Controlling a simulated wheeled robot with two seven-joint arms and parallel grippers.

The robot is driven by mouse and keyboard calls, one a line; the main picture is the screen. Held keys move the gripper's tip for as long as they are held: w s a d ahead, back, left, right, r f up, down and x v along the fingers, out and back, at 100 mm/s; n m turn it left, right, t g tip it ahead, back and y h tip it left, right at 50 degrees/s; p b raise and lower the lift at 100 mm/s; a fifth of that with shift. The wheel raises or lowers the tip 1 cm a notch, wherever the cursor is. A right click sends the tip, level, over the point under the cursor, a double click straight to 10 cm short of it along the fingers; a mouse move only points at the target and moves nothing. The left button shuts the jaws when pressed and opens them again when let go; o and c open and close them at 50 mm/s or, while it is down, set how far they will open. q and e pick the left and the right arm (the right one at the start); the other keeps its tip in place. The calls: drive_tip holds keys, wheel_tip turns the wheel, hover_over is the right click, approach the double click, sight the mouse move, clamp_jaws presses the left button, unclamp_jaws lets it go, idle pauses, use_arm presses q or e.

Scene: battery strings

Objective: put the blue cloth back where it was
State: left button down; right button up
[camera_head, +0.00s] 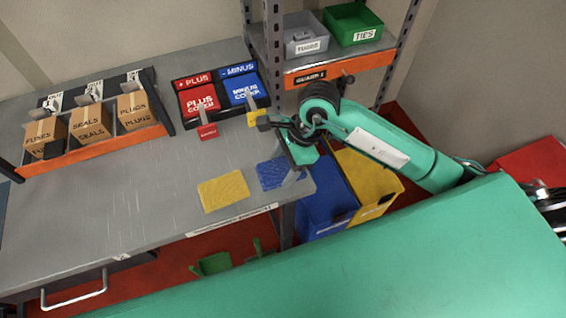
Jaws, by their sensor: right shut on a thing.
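The blue cloth (270,175) is at the front right corner of the grey table, just right of the yellow cloth (223,191). My left gripper is not in view.
A black tray with red PLUS (200,100) and blue MINUS (242,90) covers stands behind the cloths. A rack of cardboard boxes (91,122) is at the left. Blue (327,208) and yellow (369,182) bins stand beyond the table's right edge. The table's middle (130,190) is clear.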

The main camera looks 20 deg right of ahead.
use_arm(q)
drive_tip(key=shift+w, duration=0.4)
use_arm(e)
drive_tip(key=o, duration=1)
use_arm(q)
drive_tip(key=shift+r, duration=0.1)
use_arm(e)
drive_tip(key=shift+d+r, duration=0.1)
drive_tip(key=shift+r, duration=0.1)
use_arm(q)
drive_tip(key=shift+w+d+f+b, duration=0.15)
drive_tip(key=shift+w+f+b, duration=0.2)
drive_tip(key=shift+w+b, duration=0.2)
use_arm(e)
drive_tip(key=v, duration=1.1)
drive_tip(key=shift+d+r, duration=0.15)
drive_tip(key=shift+r, duration=0.15)
